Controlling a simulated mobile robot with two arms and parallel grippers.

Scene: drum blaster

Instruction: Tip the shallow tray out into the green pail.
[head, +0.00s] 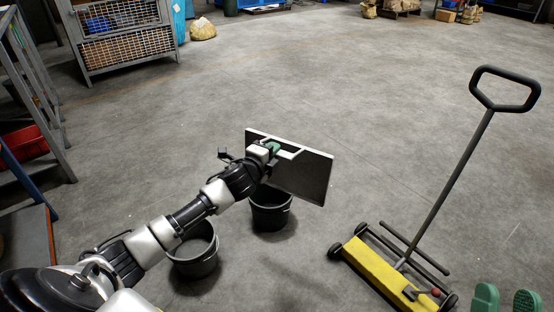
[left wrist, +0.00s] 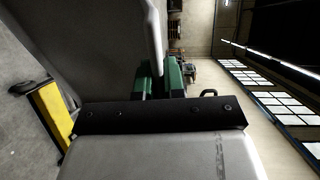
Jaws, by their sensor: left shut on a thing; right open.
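My left gripper (head: 272,149) is shut on the rim of the shallow tray (head: 312,178). The tray is tilted steeply, almost on edge, above the farther pail (head: 271,217) and hides part of its mouth. In the left wrist view the green fingers (left wrist: 160,82) grip the tray's edge, and the tray's grey face (left wrist: 90,40) fills the upper left. A second pail (head: 195,262) stands nearer, partly behind my left arm. Both pails look dark; I cannot make out a green one. Their contents are not clear. My right gripper (head: 506,301) is open and empty at the bottom right.
A yellow wheeled floor sweeper (head: 375,270) with a tall handle stands to the right, near my right gripper. A wire cage (head: 125,40) and a rack (head: 35,95) with a red bin (head: 25,143) are at the left. The floor beyond the tray is clear.

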